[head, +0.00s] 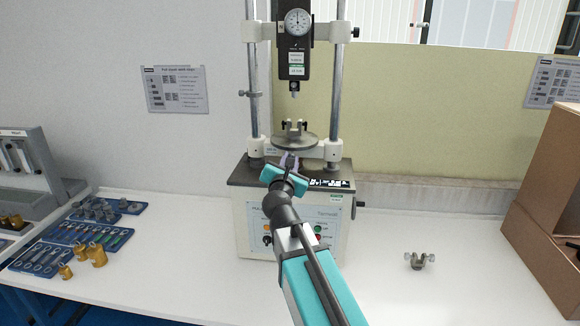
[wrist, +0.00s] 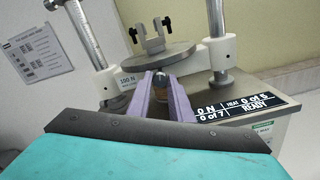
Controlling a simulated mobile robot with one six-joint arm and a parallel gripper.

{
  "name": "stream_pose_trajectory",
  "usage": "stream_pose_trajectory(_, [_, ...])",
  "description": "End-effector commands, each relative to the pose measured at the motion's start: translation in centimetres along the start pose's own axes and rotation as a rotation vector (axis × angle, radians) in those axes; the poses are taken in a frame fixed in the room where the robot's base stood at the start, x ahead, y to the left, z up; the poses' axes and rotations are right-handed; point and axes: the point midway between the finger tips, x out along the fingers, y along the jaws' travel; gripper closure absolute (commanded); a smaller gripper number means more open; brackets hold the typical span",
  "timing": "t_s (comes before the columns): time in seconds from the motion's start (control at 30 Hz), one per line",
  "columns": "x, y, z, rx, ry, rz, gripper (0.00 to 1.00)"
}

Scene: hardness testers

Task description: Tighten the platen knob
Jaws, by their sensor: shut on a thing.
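The tester (head: 292,222) stands on the bench against the wall, with a round grey platen (head: 294,144) between its two columns. The platen also shows in the wrist view (wrist: 148,57), with a two-post fixture (wrist: 150,38) upright on it. The platen knob (wrist: 161,84) is a small dark round part below the platen, mostly hidden between my fingers. My gripper (head: 289,163) reaches in from the front, its purple fingers shut on the knob; the fingertips also show in the wrist view (wrist: 162,77). In the head view my gripper hides the knob.
The display (wrist: 238,107) reads 0 N and READY. The gauge head (head: 295,45) hangs above the platen. A loose grip (head: 419,261) lies on the bench at right, near a brown box (head: 548,200). Blue trays (head: 78,236) with tools and brass weights (head: 97,255) are at left.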

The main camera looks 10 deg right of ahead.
Motion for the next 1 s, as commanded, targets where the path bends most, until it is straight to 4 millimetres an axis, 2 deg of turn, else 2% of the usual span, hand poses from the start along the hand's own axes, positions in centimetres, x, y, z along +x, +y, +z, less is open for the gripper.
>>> stream_pose_trajectory(1.0, [0.10,-0.27,-0.40,0.911,-0.003,0.001,1.00])
